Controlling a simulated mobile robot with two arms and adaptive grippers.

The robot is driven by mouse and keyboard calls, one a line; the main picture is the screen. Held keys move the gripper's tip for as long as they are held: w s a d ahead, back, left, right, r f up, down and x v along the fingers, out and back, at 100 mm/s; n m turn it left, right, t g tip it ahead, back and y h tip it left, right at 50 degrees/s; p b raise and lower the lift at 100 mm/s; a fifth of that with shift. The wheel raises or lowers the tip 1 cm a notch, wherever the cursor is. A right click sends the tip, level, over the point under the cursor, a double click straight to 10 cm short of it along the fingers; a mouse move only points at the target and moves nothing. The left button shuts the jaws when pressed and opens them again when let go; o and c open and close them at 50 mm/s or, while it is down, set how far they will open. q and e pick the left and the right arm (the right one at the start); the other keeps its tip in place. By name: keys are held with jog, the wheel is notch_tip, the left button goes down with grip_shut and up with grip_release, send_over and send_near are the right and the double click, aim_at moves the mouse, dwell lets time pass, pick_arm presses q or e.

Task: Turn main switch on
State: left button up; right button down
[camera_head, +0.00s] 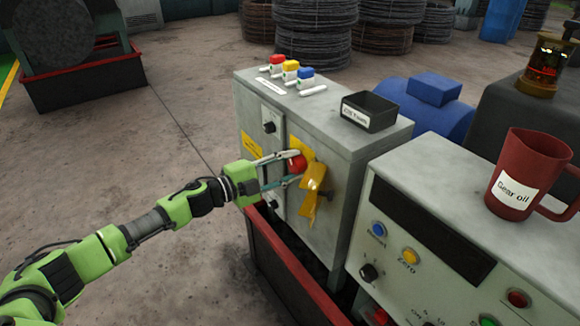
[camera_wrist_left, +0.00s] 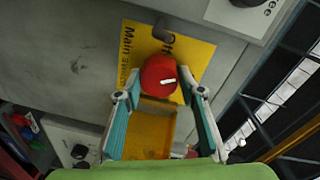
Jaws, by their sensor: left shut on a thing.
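The main switch is a round red knob (camera_head: 297,164) with a white mark on a yellow plate labelled "Main switch" (camera_wrist_left: 127,55), on the side of the grey cabinet. My left gripper (camera_head: 291,168) reaches it from the left, with one finger on each side of the knob, shut on it. In the left wrist view the red knob (camera_wrist_left: 158,76) sits between the fingertips, its white mark slightly tilted. A yellow flap (camera_head: 312,190) hangs beside the knob; in the left wrist view it (camera_wrist_left: 150,130) shows between the fingers. My right gripper is out of view.
The grey cabinet (camera_head: 350,150) carries coloured switches (camera_head: 290,70) and a black bin (camera_head: 369,111) on top. A control panel (camera_head: 430,230) with buttons stands at the right, under a red gear oil jug (camera_head: 525,170). A red-rimmed tray (camera_head: 285,265) lies below.

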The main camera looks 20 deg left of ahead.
pick_arm(q)
jog(key=m+b, duration=0.1)
jog(key=m, duration=0.4)
jog(key=shift+y, duration=0.3)
jog(key=shift+f+m, duration=0.1)
jog(key=shift+m, duration=0.3)
jog(key=o, duration=1.1)
jog(key=shift+d, duration=0.1)
jog(key=v, duration=1.2)
jog(key=shift+s+f, duration=0.1)
